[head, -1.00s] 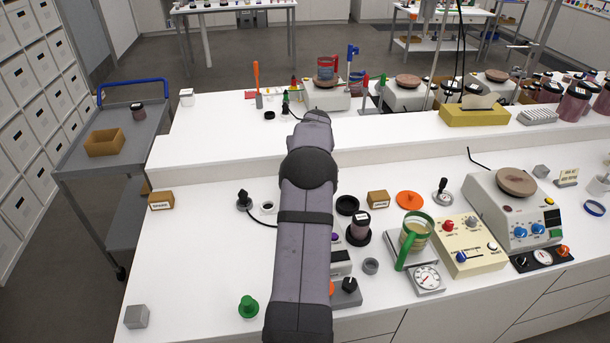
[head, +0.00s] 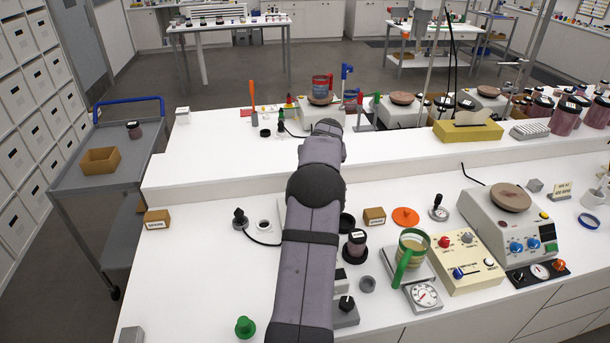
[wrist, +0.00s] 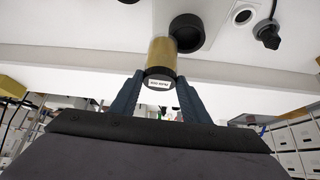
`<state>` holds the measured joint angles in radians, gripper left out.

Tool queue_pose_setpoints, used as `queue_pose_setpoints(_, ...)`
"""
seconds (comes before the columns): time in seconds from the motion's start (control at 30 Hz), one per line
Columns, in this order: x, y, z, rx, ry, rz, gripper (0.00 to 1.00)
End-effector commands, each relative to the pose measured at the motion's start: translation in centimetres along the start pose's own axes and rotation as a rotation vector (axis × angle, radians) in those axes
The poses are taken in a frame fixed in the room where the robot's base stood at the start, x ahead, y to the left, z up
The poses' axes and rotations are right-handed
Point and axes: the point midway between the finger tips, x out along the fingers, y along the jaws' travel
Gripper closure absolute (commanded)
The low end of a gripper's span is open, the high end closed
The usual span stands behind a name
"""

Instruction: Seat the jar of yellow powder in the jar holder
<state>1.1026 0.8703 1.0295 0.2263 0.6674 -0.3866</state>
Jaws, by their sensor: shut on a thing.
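The jar of yellow powder (wrist: 161,54) is between the two fingers of my gripper (wrist: 160,76) in the wrist view. My gripper is shut on it. A dark band and a white label face the camera. A round black holder (wrist: 188,34) shows just behind and to the right of the jar, overlapped by it in the picture. I cannot tell whether they touch. In the head view my arm hides the jar and my gripper. A black ring (head: 347,221), probably that holder, is partly covered by my arm.
A white ring (head: 264,226) and a black knob with a cable (head: 240,217) lie left. A green-handled mug (head: 411,248) stands farther right. The bench's front left is mostly clear.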

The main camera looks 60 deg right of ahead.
Motion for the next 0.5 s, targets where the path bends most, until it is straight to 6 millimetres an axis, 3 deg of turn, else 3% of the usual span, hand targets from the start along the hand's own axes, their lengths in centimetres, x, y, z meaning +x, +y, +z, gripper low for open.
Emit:
queue_pose_setpoints(0.2, -1.7, 5.5, 3.3, 0.046, -0.003, 0.029, 0.94)
queue_pose_setpoints(0.37, -1.2, 7.3, 6.2, 0.145, -0.005, 0.099, 0.94)
queue_pose_setpoints(0.5, -0.9, 7.9, 6.7, 0.217, -0.002, 0.149, 0.94)
